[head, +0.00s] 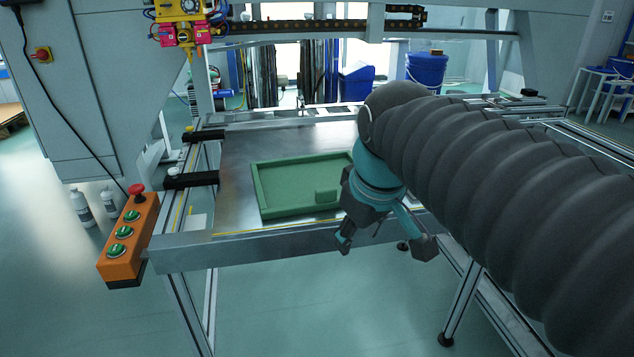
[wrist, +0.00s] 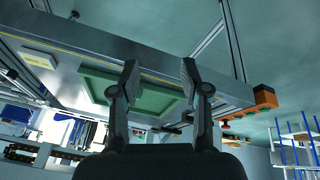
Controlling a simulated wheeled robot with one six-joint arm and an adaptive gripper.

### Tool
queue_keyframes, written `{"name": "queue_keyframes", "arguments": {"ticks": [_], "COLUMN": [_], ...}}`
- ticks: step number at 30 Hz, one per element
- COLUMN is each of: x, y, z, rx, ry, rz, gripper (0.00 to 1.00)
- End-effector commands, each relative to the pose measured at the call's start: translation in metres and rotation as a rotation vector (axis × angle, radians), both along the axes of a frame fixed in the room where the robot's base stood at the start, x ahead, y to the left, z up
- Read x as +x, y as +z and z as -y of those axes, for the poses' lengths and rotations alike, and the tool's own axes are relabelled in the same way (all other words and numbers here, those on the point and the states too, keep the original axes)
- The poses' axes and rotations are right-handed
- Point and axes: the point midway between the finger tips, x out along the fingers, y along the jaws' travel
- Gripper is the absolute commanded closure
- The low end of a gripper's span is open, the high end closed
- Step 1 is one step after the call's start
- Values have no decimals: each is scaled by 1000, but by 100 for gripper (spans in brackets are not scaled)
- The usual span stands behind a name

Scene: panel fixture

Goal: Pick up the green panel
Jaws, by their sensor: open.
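The green panel (head: 290,182) lies flat on the metal table top in the head view. It is a shallow rectangular tray shape with a raised rim and a small raised block near its front right. Its right end is partly hidden behind my arm. My gripper (head: 388,243) is open and empty, in front of the table's front edge and to the right of the panel, apart from it. In the wrist view, the green panel (wrist: 152,98) shows beyond and partly behind the two spread fingers of my gripper (wrist: 158,72).
The metal table (head: 235,145) has a thick front rail (head: 290,240). Black clamps (head: 192,180) stand at its left edge. An orange button box (head: 130,240) hangs at the front left corner. A blue bucket (head: 427,68) stands far behind. The floor in front is clear.

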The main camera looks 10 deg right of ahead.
Motion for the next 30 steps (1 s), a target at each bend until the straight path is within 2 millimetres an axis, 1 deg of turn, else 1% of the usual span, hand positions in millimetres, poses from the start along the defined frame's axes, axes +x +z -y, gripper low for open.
{"name": "queue_keyframes", "arguments": {"ticks": [1,6,8,9,12,15,18,21,24,28,30], "x": [19,72,91,104,134,163,187,206,217,225,226], "y": [8,41,49,54,64,68,69,69,67,65,60], "z": [1,3,3,2,1,0,-1,-1,-2,-2,-2], "rx": [-25,-106,-130,-144,-175,-199,-214,-224,-227,-228,-228], "ry": [62,315,409,471,630,788,933,1054,1141,1203,1215], "rz": [-25,-106,-134,-152,-194,-236,-269,-293,-310,-319,-321], "gripper": [54,54,54,54,54,54,54,54,54,54,54]}}
